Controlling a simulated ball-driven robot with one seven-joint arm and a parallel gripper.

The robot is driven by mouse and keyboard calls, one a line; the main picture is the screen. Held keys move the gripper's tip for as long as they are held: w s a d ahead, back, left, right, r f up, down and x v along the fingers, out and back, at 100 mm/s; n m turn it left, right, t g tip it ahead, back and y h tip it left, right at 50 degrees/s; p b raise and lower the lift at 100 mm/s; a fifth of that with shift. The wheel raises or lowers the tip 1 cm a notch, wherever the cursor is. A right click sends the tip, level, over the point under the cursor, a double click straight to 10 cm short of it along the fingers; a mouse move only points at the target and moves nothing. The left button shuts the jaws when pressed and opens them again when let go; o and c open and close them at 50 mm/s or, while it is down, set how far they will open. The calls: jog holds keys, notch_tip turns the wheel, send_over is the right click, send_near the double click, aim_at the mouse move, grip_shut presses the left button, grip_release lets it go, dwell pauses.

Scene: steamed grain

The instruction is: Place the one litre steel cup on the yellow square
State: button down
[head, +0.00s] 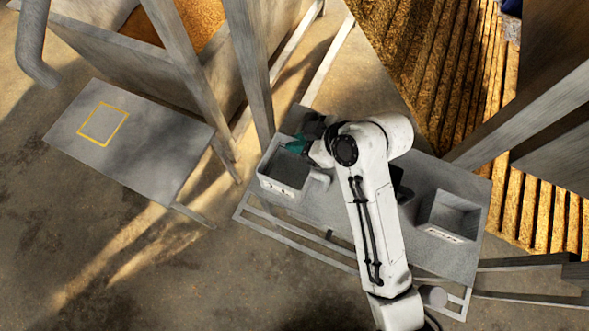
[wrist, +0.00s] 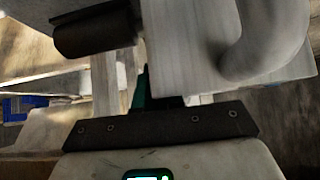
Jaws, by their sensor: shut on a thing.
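A grey square steel cup (head: 279,188) with small marks on its front and a handle on its right side is at the left end of the grey bench. My gripper (head: 299,145), with teal fingers, is shut on its far wall. In the wrist view, the cup's pale wall and curved handle (wrist: 268,48) fill the upper right, beside a teal finger (wrist: 140,88). I cannot tell whether the cup touches the bench. The yellow square (head: 105,124) is an empty outline on a separate grey table (head: 158,152) at the left.
A second square steel container (head: 452,216) stands on the bench (head: 330,205) at the right. Open floor separates the two tables. Ridged grain (head: 440,75) lies at the back right.

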jog(key=shift+r, duration=0.2)
dwell(0.7)
jog(key=shift+r, duration=0.25)
notch_tip(320, 180, up, 2)
jog(key=shift+b, duration=0.35)
jog(key=s+a+r, duration=0.3)
jog(key=s+r, duration=0.7)
jog(key=s, duration=0.3)
jog(key=shift+s+a+r, duration=0.15)
jog(key=shift+s+a, duration=0.1)
jog(key=shift+a, duration=0.1)
